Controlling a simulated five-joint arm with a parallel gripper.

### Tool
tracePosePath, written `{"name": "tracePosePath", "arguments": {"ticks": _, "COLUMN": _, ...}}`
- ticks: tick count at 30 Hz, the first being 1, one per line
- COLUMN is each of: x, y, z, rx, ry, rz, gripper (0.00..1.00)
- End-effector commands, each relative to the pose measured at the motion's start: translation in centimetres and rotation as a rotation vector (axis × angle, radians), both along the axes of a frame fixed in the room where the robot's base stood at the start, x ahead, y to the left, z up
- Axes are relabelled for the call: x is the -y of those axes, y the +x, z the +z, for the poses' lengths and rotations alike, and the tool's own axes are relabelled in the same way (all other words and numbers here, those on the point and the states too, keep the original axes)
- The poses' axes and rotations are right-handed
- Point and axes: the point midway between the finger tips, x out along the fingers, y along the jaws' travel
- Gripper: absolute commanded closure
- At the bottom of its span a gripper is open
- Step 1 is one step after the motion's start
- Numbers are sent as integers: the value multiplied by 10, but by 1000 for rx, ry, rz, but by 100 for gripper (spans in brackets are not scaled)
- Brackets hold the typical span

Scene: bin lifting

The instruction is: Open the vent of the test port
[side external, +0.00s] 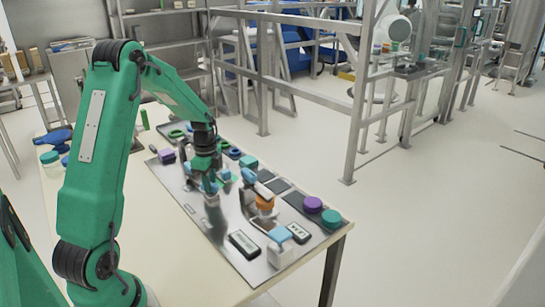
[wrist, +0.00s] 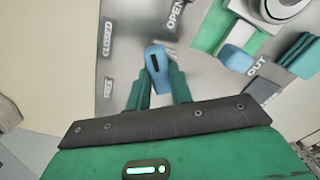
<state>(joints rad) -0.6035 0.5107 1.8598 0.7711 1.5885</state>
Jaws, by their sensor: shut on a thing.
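In the wrist view, my gripper (wrist: 158,84) is shut on a blue handle (wrist: 154,60) with a dark slot along its top. I take this handle for the vent lever of the test port. A finger lies on each side of it, and the handle's lower part is hidden between them. The handle lies between the printed words CLOSED (wrist: 108,37) on the left and OPEN (wrist: 175,15) on the upper right. In the side view, my gripper (side external: 209,186) is low over the grey metal panel (side external: 206,232), and the handle is too small there to make out.
A label reading OUT (wrist: 257,67) stands beside blue and green parts at the right. On the panel, an orange part (side external: 265,203), purple knob (side external: 312,204) and teal knob (side external: 331,218) stand to the right of my gripper. A purple block (side external: 166,156) is at the far left.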

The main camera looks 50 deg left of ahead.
Motion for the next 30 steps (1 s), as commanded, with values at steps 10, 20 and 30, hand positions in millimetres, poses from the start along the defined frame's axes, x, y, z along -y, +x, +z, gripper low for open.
{"name": "tracePosePath", "arguments": {"ticks": 10, "x": 0, "y": 0, "z": 1, "rx": 1, "ry": 0, "rz": -324, "gripper": 100}}
{"name": "tracePosePath", "arguments": {"ticks": 20, "x": 0, "y": 0, "z": 1, "rx": 0, "ry": 0, "rz": -538, "gripper": 100}}
{"name": "tracePosePath", "arguments": {"ticks": 30, "x": 0, "y": 0, "z": 1, "rx": 0, "ry": 0, "rz": -603, "gripper": 100}}
